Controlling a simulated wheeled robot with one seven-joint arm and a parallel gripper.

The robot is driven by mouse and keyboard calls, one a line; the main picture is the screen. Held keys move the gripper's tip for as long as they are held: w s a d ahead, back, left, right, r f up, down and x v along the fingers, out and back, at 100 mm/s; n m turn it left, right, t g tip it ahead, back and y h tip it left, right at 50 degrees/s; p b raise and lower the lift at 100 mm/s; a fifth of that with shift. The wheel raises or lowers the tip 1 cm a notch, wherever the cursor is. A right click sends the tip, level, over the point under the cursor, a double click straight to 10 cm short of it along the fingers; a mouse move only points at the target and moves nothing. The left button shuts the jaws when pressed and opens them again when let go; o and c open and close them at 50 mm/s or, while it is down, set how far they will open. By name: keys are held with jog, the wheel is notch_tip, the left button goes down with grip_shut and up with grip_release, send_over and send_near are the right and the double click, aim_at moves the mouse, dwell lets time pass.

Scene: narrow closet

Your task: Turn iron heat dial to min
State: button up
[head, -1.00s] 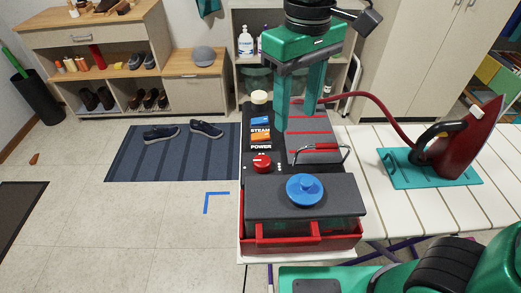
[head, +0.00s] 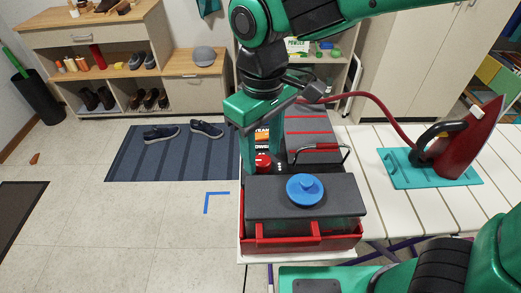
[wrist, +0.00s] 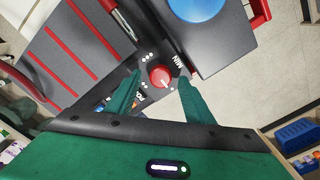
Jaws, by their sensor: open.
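The red heat dial (head: 262,162) sits on the dark control strip at the left side of the iron station (head: 305,189). In the wrist view the dial (wrist: 160,76) shows a pale mark, with "MIN" printed on the panel to its upper right. My green gripper (head: 263,160) is open, pointing down over the strip. In the wrist view its two fingers (wrist: 160,92) stand apart on either side of the dial, which is between their tips. I cannot tell whether they touch it. The dial's surroundings are partly hidden by my fingers in the head view.
A blue knob (head: 306,190) tops the station's front, and a red-grey handle (head: 330,158) stands behind it. A red iron (head: 470,138) rests on a teal pad (head: 398,170), joined by a red hose (head: 375,108).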

jog(key=shift+f, duration=0.55)
jog(key=c, duration=1)
jog(key=shift+a, duration=0.1)
jog(key=shift+c, duration=0.2)
jog(key=shift+n, duration=0.3)
